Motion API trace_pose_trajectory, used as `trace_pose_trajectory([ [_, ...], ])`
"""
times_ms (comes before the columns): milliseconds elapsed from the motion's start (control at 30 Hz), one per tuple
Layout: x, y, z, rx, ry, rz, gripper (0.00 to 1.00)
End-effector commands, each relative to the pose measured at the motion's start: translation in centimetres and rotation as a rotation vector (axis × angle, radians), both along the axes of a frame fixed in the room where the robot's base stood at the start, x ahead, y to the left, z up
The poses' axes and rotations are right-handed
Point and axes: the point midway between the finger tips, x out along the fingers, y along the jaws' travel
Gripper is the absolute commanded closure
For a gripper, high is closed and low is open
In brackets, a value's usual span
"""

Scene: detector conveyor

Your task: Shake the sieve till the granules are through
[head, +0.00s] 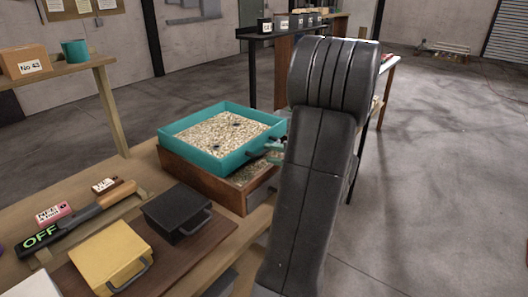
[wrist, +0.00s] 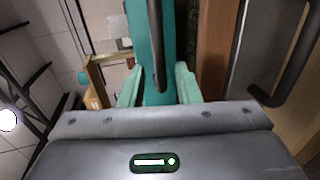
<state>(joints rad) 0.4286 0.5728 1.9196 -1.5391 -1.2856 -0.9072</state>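The sieve (head: 178,147) is a square teal tray on top of a wooden box (head: 206,184), near the table's right side. Pale granules (head: 222,133) cover its floor, with a few dark pieces among them. Some granules also show in the box below the sieve. A dark handle (wrist: 156,40) stands off the sieve's teal wall (wrist: 144,30) in the wrist view. My gripper (wrist: 160,78) is at this handle, one pale teal finger on each side. Gaps show between fingers and handle, so it looks open. In the head view my arm partly hides the gripper.
A black lidded box (head: 172,208) and a yellow one (head: 108,254) stand on a brown mat nearer me. A wand reading OFF (head: 60,232) lies at the left, with small labelled blocks behind it. A side table (head: 70,68) holds a mug and carton. Open floor lies right.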

Motion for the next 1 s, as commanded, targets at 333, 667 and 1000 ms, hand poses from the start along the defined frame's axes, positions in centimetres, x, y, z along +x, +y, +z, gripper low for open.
trace_pose_trajectory([
  [333,2.0,2.8,-0.7,0.0,0.0,0.001,0.7],
  [667,2.1,2.9,-0.7,0.0,0.0,0.0,0.72],
  [1000,2.1,2.9,-0.8,0.0,0.0,-0.001,1.0],
])
